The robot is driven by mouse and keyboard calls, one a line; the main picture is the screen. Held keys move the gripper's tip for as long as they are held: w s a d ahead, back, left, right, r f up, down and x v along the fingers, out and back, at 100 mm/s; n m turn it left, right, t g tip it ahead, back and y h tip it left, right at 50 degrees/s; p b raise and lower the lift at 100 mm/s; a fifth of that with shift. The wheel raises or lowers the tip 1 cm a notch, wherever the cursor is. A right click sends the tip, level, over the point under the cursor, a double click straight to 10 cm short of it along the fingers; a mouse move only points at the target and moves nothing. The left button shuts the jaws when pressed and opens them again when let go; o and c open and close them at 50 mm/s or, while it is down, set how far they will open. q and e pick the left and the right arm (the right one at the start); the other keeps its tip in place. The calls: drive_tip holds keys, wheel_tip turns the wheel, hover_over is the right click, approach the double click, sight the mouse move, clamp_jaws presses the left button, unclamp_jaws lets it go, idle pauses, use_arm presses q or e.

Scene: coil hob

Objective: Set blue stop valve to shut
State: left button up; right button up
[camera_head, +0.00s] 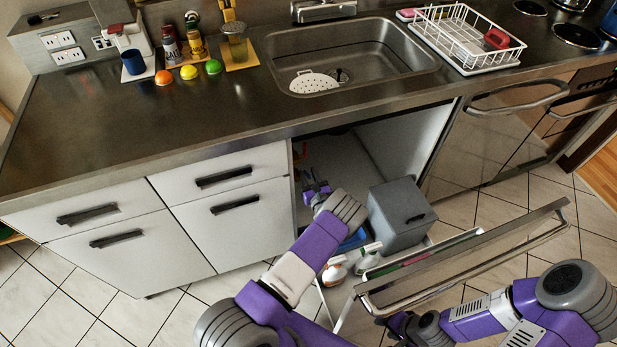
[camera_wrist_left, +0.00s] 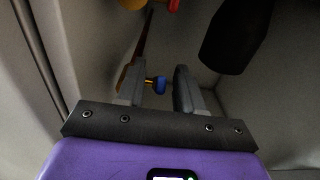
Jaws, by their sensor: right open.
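The blue stop valve (camera_wrist_left: 160,85) shows in the left wrist view as a small blue handle on a brass stem at the cabinet's inner wall. My left gripper (camera_wrist_left: 157,92) is open, with one finger on each side of the valve handle. A narrow gap shows between the handle and the right finger; contact on the left is unclear. In the head view my left gripper (camera_head: 314,188) reaches into the open cabinet under the sink, and the valve cannot be made out there. My right gripper (camera_head: 398,322) is low by the pulled-out door, partly hidden, away from the valve.
A grey bin (camera_head: 402,215) and bottles (camera_head: 366,258) stand on the pulled-out unit behind its door bar (camera_head: 465,255). In the left wrist view a dark hanging shape (camera_wrist_left: 237,35) is at upper right, with red and orange parts at the top. The counter edge (camera_head: 250,145) overhangs the cabinet.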

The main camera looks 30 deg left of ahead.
use_arm(q)
clamp_jaws()
idle(0.3)
